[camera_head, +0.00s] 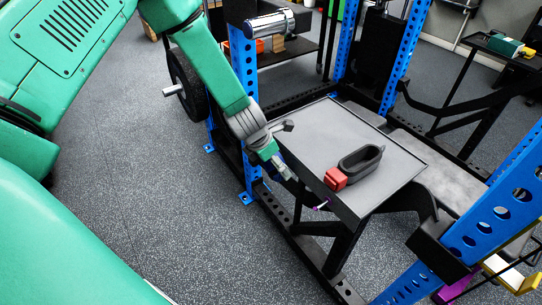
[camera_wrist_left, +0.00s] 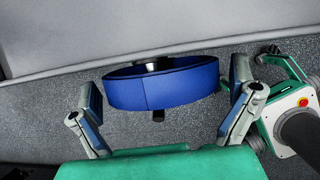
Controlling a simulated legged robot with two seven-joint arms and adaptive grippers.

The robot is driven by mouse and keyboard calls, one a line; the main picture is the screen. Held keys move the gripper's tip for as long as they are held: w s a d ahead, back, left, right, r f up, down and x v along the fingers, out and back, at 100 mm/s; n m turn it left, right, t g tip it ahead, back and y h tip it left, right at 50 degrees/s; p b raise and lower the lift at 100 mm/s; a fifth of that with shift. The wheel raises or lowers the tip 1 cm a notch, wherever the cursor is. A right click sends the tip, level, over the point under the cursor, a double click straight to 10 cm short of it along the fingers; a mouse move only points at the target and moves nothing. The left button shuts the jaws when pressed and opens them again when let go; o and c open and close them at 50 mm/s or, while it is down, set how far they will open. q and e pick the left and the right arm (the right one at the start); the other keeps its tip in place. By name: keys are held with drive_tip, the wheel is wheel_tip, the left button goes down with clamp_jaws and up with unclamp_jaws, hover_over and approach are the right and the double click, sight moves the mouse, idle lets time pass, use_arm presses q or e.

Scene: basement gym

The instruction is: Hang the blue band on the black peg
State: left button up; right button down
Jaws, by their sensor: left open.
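In the left wrist view the blue band (camera_wrist_left: 170,88) is a wide closed loop between the two fingers of my left gripper (camera_wrist_left: 165,82), with a gap on each side. The gripper is open. A dark peg-like piece (camera_wrist_left: 158,116) shows just below the band, and a dark and shiny part (camera_wrist_left: 150,66) shows inside its loop; this looks like a peg passing through the band. My right gripper is not in view.
The grey platform (camera_head: 310,130) holds a red block (camera_head: 335,179) and a black oval ring (camera_head: 352,167). Blue rack posts (camera_head: 243,75) stand close to my left arm. The floor at the left is clear.

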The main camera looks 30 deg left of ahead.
use_arm(q)
drive_tip(key=v, duration=1.2)
drive_tip(key=s+d+f+m+g+b, duration=0.1)
drive_tip(key=s+d+f+m+g, duration=0.1)
drive_tip(key=s+f+m, duration=0.8)
drive_tip(key=s+d+f+m+g+y+b, duration=0.1)
drive_tip(key=s+f+m+b, duration=0.1)
drive_tip(key=s+f+m, duration=0.8)
drive_tip(key=s+m, duration=0.7)
drive_tip(key=m, duration=0.5)
drive_tip(key=shift+d+f+g, duration=0.3)
drive_tip(key=shift+d+g, duration=0.1)
drive_tip(key=shift+w, duration=0.1)
